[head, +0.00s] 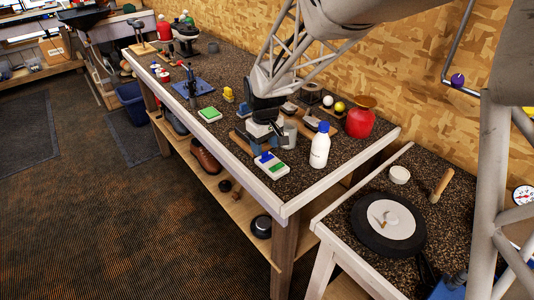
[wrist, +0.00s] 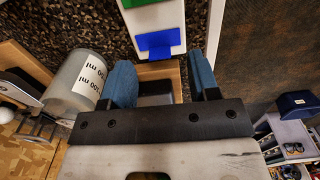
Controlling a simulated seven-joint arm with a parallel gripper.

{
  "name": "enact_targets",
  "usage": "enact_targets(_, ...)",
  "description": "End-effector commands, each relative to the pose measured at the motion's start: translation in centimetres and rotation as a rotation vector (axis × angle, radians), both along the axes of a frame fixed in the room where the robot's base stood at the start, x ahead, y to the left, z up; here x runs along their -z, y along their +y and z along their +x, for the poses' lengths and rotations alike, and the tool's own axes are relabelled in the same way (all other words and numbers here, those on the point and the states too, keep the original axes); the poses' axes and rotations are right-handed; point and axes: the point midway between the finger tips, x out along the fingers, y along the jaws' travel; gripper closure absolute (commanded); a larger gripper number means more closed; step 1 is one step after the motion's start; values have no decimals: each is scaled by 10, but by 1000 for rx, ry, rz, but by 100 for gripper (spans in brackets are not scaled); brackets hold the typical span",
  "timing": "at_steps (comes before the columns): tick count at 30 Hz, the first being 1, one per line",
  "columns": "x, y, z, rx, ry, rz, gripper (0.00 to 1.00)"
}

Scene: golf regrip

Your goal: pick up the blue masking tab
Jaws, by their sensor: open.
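In the wrist view the blue tab (wrist: 160,44) shows flat at the end of the white board (wrist: 152,20), just beyond my fingertips. My gripper (head: 268,147) hangs close to the tab, on its far side in the head view. In the wrist view my gripper (wrist: 164,72) has its two blue fingers apart, with nothing held between them. The exact height above the tab is hard to tell.
A clear measuring cup (wrist: 75,82) stands beside my left finger in the wrist view. A white bottle with a blue cap (head: 320,146) and a red container (head: 360,123) stand to the right. A second green-topped block (head: 209,114) lies left. The bench's front edge (head: 245,169) is near.

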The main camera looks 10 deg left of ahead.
Motion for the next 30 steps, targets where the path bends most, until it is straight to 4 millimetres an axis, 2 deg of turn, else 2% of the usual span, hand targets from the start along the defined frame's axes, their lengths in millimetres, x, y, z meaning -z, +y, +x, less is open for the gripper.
enact_targets(3,15,0,0,0,3,-1,45)
enact_targets(7,23,0,0,0,1,-1,45)
enact_targets(25,25,0,0,0,1,-1,45)
enact_targets(30,25,0,0,0,1,-1,69)
